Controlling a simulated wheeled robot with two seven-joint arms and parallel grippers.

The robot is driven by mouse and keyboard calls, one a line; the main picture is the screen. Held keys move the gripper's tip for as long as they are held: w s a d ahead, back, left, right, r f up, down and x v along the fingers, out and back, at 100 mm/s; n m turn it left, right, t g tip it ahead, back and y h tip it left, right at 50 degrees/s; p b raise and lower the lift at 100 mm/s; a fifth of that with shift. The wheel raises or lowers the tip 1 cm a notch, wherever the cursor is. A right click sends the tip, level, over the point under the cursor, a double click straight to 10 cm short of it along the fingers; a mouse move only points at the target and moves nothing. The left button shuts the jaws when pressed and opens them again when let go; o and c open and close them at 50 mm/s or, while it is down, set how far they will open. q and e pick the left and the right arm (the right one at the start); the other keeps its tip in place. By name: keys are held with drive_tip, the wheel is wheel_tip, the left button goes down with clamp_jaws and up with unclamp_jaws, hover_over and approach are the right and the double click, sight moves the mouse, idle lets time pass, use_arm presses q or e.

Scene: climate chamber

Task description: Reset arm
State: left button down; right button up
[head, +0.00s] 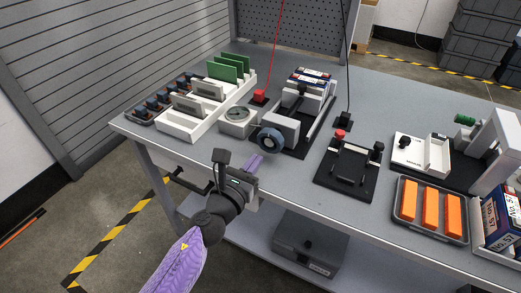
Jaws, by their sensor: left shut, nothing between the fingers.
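My left gripper (252,168) is in the lower middle of the head view, at the end of my purple and dark arm. It is shut and empty, in front of the workbench's front edge. It looks apart from the things on the bench, though its exact height is hard to tell. My right gripper and right arm are not in view.
The grey workbench (375,205) holds a white rack (185,128) with boards at the left, a black fixture (347,172) and a grey tray (429,233) with orange blocks at the right. A dark box (310,245) sits on the lower shelf.

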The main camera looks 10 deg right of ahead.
use_arm(q)
drive_tip(key=shift+s+a, duration=0.45)
drive_tip(key=shift+s, duration=0.15)
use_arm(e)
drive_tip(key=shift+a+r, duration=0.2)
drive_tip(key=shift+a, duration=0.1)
